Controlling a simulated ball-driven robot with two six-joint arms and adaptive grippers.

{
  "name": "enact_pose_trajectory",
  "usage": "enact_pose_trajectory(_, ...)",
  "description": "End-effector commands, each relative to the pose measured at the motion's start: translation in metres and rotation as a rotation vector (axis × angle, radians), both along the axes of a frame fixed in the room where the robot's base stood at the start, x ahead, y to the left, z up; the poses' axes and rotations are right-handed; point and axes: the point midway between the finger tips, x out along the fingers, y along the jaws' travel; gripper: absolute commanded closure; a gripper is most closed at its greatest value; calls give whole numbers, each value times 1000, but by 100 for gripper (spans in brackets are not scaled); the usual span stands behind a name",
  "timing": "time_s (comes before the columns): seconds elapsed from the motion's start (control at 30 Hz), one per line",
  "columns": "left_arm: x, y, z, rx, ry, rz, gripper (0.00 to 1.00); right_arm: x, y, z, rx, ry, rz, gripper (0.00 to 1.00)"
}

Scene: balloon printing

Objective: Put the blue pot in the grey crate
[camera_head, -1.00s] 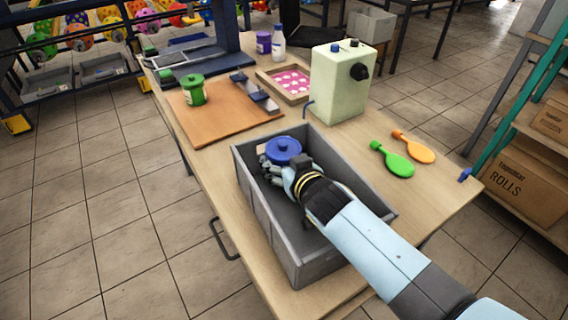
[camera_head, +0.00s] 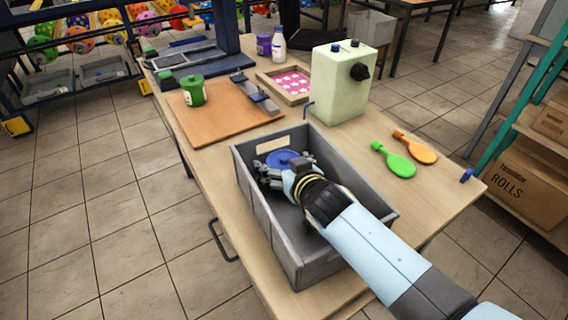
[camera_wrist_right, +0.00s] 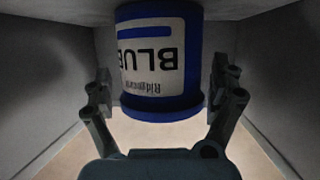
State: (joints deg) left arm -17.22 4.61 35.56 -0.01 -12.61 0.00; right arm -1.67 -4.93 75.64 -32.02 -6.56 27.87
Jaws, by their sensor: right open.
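The blue pot (camera_head: 283,157) is inside the grey crate (camera_head: 347,253), near its far end, with its blue lid facing up. In the right wrist view the pot (camera_wrist_right: 158,60) shows its white label reading "BLUE", upside down in that picture. My right gripper (camera_head: 274,174) reaches down into the crate at the pot. Its fingers stand open on both sides of the pot, with gaps visible between them and its sides. My left gripper is not in view.
The crate stands on a wooden table. A green pot (camera_head: 193,90) is on a brown board (camera_head: 222,115) beyond it. A pale green machine (camera_head: 340,85) stands behind the crate. Green (camera_head: 399,165) and orange (camera_head: 420,152) paddle-shaped items lie to the right.

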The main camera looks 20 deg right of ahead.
Motion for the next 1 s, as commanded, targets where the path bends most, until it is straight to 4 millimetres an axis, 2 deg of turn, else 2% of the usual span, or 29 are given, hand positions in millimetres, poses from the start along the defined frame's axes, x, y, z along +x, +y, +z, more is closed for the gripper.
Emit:
enact_pose_trajectory(0.03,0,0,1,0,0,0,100,-6,1,-8,1,17,1,8)
enact_pose_trajectory(0.2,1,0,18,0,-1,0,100,-10,1,9,2,17,1,8)
enact_pose_trajectory(0.4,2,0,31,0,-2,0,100,-47,2,26,1,12,0,8)
enact_pose_trajectory(0.53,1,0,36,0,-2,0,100,-64,3,33,1,10,0,8)
enact_pose_trajectory(0.7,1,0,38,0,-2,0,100,-72,3,37,0,8,0,8)
enact_pose_trajectory(1.0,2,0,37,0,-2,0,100,-72,3,37,0,7,0,8)
